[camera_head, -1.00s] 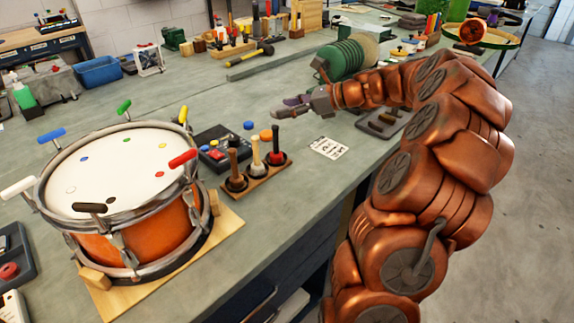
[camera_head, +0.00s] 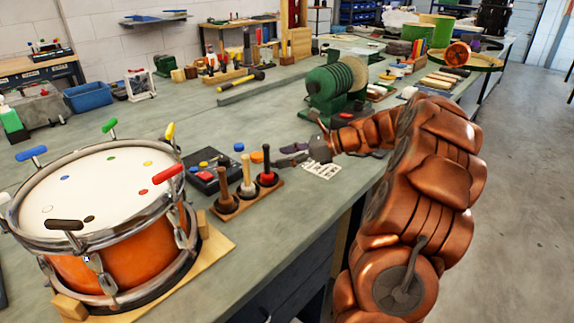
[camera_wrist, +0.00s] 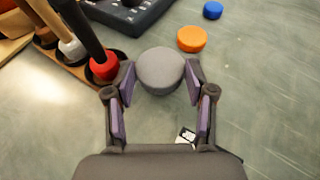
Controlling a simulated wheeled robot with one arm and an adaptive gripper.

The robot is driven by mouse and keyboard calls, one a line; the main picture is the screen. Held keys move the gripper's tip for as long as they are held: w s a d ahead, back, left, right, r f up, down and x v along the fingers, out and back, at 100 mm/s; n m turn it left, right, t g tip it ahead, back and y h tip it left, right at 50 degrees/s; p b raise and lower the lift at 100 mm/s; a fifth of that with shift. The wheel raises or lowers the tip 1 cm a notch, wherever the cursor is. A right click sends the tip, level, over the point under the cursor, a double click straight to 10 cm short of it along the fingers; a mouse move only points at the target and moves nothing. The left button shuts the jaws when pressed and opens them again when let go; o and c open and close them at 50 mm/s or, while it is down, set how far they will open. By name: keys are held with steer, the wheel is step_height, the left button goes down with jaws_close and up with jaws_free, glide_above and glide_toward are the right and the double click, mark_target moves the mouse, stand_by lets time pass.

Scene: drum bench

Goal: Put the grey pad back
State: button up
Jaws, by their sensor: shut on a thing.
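The grey pad (camera_wrist: 160,71), a round disc, sits between the two fingertips in the wrist view. My gripper (camera_wrist: 160,80) is shut on it, with purple inner faces on both sides. In the head view my gripper (camera_head: 292,154) is over the bench, right of the mallet rack, beside the white printed card; the pad is hard to make out there. An orange pad (camera_wrist: 192,39) and a blue pad (camera_wrist: 212,10) lie on the bench ahead of the grey pad. They also show in the head view as orange (camera_head: 257,157) and blue (camera_head: 239,147) discs.
A wooden rack of mallets (camera_head: 232,202) stands left of my gripper, close to it; the red-headed mallet (camera_wrist: 104,66) is nearest. A dark box (camera_head: 205,180) with coloured buttons lies behind the rack. The orange drum (camera_head: 110,265) stands at left. The printed card (camera_head: 321,170) lies flat.

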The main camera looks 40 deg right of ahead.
steer(key=shift+f, duration=1.2)
steer(key=o, duration=1)
steer(key=shift+f, duration=0.1)
steer(key=shift+c, duration=0.2)
steer(key=shift+s+d+r, duration=0.2)
steer(key=shift+d+r, duration=0.05)
steer(key=shift+d, duration=0.05)
steer(key=v, duration=1)
steer(key=shift+s+d+r+p, duration=0.15)
steer(key=shift+s+d+p, duration=0.05)
steer(key=shift+p, duration=0.15)
steer(key=shift+s+d, duration=0.2)
steer(key=shift+s, duration=0.05)
